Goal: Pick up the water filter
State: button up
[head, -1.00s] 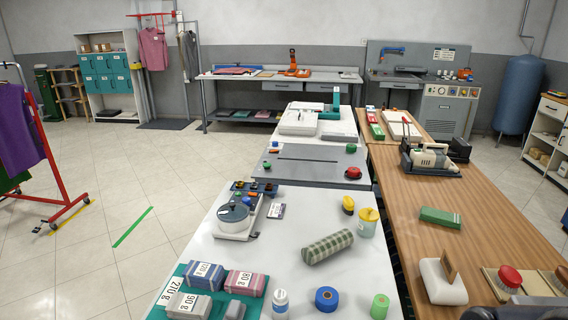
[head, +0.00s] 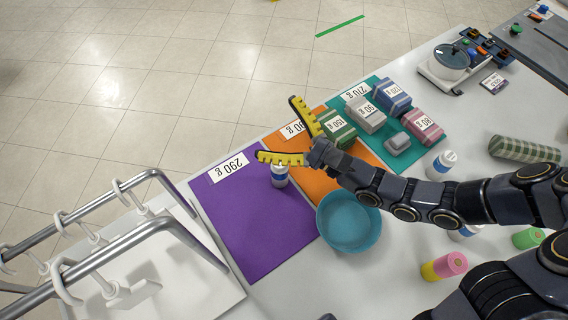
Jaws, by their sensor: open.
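A small white cylinder with a blue band (head: 280,180) stands upright on the purple mat (head: 248,225); it may be the water filter, but I cannot tell for sure. A similar white and blue bottle (head: 440,164) stands right of the teal mat. My gripper (head: 277,128) reaches in from the right, its two yellow toothed fingers spread wide and empty. The lower finger overlaps the top of the cylinder on the purple mat in the picture; whether they touch is unclear.
A teal bowl (head: 349,221) sits below my arm, by the orange mat (head: 362,164). Labelled wrapped bundles (head: 337,129) lie beside the gripper. A metal-railed white rack (head: 165,265) stands at left. A pink and yellow cylinder (head: 444,266) is at the front.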

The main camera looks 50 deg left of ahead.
aim_at(285, 173)
jog(key=f+m+t, duration=0.2)
jog(key=f, duration=0.2)
jog(key=w+a+f+m+t, duration=0.1)
jog(key=f+m+t, duration=0.1)
jog(key=f, duration=0.3)
jog(key=w+a+f+m+t, duration=0.1)
jog(key=f+m+t, duration=0.1)
jog(key=f+m, duration=0.2)
jog(key=shift+w+a+f+t, duration=0.1)
jog(key=shift+w+f+t, duration=0.15)
jog(key=shift+f, duration=0.25)
notch_tip(285, 173, down, 2)
jog(key=shift+f, duration=0.1)
notch_tip(285, 173, down, 4)
jog(key=shift+s+r, duration=0.1)
jog(key=shift+a, duration=1.55)
grip_shut()
